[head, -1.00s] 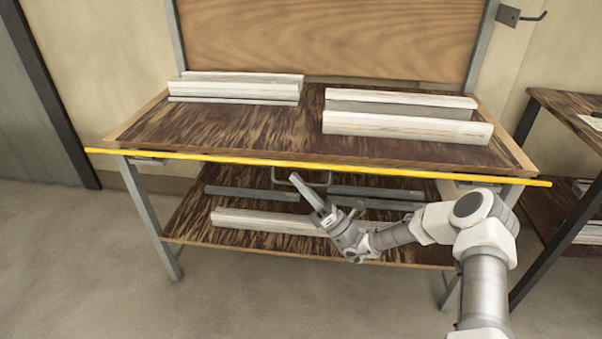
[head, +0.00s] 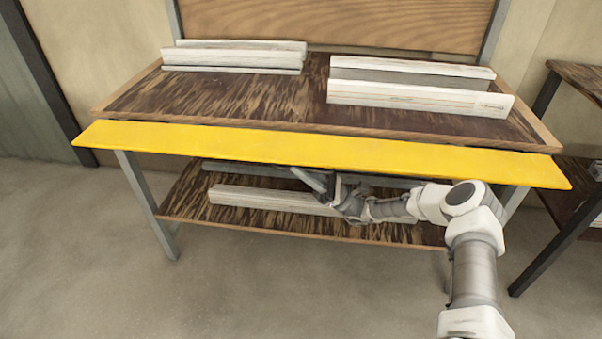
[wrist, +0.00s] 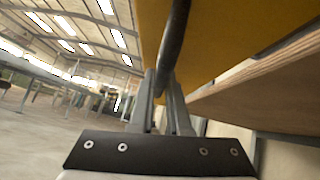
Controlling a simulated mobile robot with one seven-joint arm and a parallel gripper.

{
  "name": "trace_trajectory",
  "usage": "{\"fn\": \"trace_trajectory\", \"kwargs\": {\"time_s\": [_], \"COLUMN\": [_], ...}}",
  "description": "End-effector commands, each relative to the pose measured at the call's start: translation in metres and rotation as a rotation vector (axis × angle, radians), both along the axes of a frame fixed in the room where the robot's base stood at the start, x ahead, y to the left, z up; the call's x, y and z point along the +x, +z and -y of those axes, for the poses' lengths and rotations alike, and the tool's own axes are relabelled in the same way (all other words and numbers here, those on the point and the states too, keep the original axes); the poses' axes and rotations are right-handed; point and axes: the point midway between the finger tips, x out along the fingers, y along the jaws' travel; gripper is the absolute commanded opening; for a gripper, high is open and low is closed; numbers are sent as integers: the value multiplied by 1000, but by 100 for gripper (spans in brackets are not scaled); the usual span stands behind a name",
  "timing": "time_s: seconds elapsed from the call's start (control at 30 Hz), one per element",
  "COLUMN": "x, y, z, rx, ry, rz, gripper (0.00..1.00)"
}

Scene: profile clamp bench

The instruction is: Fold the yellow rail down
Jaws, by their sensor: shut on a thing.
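The yellow rail (head: 320,150) runs along the front edge of the workbench, and its broad face shows as a wide band in the head view. In the wrist view its yellow side (wrist: 215,40) fills the upper middle. A dark curved handle (wrist: 177,35) is at the rail in the wrist view and runs down between the fingers. My gripper (wrist: 168,88) is shut on this handle. In the head view my gripper (head: 322,182) is just below the rail, near its middle, with the fingertips partly hidden.
White profiles stand on the bench top at back left (head: 235,56) and right (head: 415,95). A lower shelf (head: 290,226) holds another white profile (head: 260,197) behind my arm. A second table (head: 580,85) stands at the right. The floor in front is clear.

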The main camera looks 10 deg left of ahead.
Motion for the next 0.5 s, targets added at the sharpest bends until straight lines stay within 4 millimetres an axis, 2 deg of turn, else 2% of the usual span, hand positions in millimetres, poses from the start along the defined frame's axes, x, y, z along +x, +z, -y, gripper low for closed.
{"fn": "trace_trajectory", "kwargs": {"time_s": [0.5], "x": [6], "y": [-1], "z": [0], "rx": [2], "ry": [3], "rz": [56], "gripper": [0]}}
